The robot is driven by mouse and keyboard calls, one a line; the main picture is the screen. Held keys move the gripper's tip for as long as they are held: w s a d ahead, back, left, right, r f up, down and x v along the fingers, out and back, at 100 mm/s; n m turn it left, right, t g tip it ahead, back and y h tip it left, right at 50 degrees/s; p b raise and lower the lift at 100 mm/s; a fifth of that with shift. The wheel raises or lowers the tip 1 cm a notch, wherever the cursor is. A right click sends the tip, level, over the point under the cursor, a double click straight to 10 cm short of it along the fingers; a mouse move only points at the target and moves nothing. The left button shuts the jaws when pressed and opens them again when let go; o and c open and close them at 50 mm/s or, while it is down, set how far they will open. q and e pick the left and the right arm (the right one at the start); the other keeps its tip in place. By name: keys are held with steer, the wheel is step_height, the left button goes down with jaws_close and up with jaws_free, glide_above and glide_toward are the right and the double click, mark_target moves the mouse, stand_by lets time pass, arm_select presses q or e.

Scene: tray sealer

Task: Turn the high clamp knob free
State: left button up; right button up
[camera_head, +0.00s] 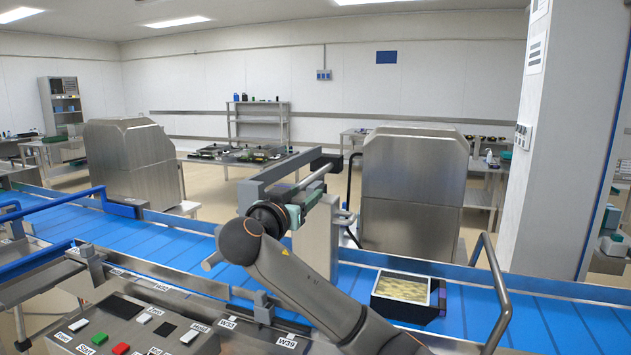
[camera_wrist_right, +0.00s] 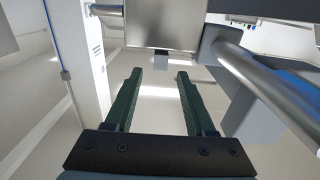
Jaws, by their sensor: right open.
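My right gripper (camera_head: 308,198) is raised above the blue conveyor, in front of a grey bar and a steel rod (camera_head: 314,177). In the right wrist view its two dark green fingers (camera_wrist_right: 160,78) are apart, with nothing held between them. A black block (camera_head: 328,160) sits at the far end of the grey bar (camera_head: 275,176). I cannot tell for sure which part is the high clamp knob; my wrist and gripper may hide it. In the wrist view the rod (camera_wrist_right: 270,90) runs along the right, beside the fingers. My left gripper is not in view.
A tray with pale yellow contents (camera_head: 373,300) sits on the blue conveyor (camera_head: 480,312). A control panel (camera_head: 135,335) with buttons lies at the lower left. A bent metal handle (camera_head: 499,290) rises at the right. Steel cabinets (camera_head: 412,190) stand behind the conveyor.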

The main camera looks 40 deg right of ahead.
mark_target(310, 189)
steer(key=p+x, duration=0.1)
steer(key=x, duration=0.5)
steer(key=shift+d+r+p, duration=0.1)
steer(key=shift+r+p, duration=0.05)
steer(key=shift+p, duration=0.15)
steer(key=shift+w+d, duration=0.35)
steer(key=shift+d, duration=0.15)
jaws_close()
